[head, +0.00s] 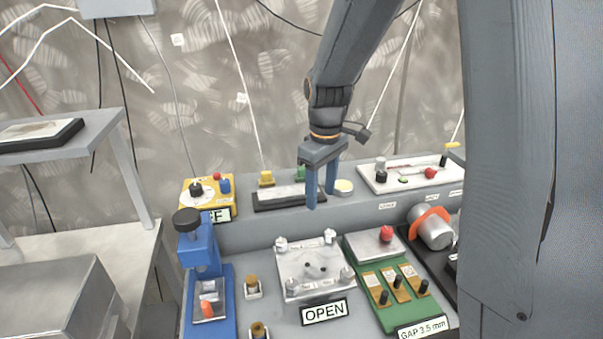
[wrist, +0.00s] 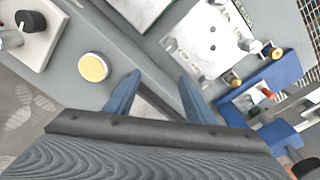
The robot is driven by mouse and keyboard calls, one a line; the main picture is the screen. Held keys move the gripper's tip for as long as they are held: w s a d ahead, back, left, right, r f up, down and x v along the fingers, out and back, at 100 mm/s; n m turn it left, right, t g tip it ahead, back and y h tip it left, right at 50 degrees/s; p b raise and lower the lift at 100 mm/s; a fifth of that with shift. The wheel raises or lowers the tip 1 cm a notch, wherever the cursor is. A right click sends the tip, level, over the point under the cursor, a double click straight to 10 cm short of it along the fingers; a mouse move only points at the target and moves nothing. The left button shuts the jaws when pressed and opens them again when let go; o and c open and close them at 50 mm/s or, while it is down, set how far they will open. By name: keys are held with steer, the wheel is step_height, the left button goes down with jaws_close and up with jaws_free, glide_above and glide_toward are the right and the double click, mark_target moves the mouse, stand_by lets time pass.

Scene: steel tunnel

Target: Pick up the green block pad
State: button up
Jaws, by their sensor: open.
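A small green block (head: 300,172), which looks like the green block pad, stands at the back of a dark tray with a pale top (head: 280,195), on the raised rear shelf. My gripper's left finger partly covers it in the head view. My gripper (head: 320,198) points down with its blue fingers apart and empty, just in front and to the right of the green block. In the wrist view the open fingers (wrist: 159,80) reach over the grey shelf, with part of a tray between them. I cannot make out the green block there.
A yellow block (head: 266,178) stands left of the green one. A cream disc (head: 343,187) lies right of the fingers. A yellow dial box (head: 207,193), a white panel (head: 405,176), a clear-topped plate (head: 312,265) and a green gap fixture (head: 385,280) crowd the bench.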

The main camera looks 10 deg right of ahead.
mark_target(302, 169)
steer(key=w+r+n, duration=0.1)
steer(key=w+n, duration=0.2)
steer(key=w, duration=0.3)
steer(key=w+r+n, duration=0.1)
steer(key=w+n, duration=0.3)
steer(key=w, duration=0.2)
steer(key=w+r+n, duration=0.1)
steer(key=w+n, duration=0.2)
steer(key=w, duration=0.3)
steer(key=shift+d+g+p, duration=0.25)
steer(key=shift+g+p, duration=0.05)
steer(key=shift+w+f+n, duration=0.1)
steer(key=shift+w+n, duration=0.1)
steer(key=shift+n, duration=0.2)
steer(key=shift+a+f+p, duration=0.2)
steer(key=shift+f+p, duration=0.7)
steer(key=shift+f, duration=1)
steer(key=shift+a+f+p, duration=0.2)
steer(key=shift+f+p, duration=0.7)
steer(key=shift+f, duration=0.95)
steer(key=shift+c, duration=0.4)
steer(key=c, duration=1.1)
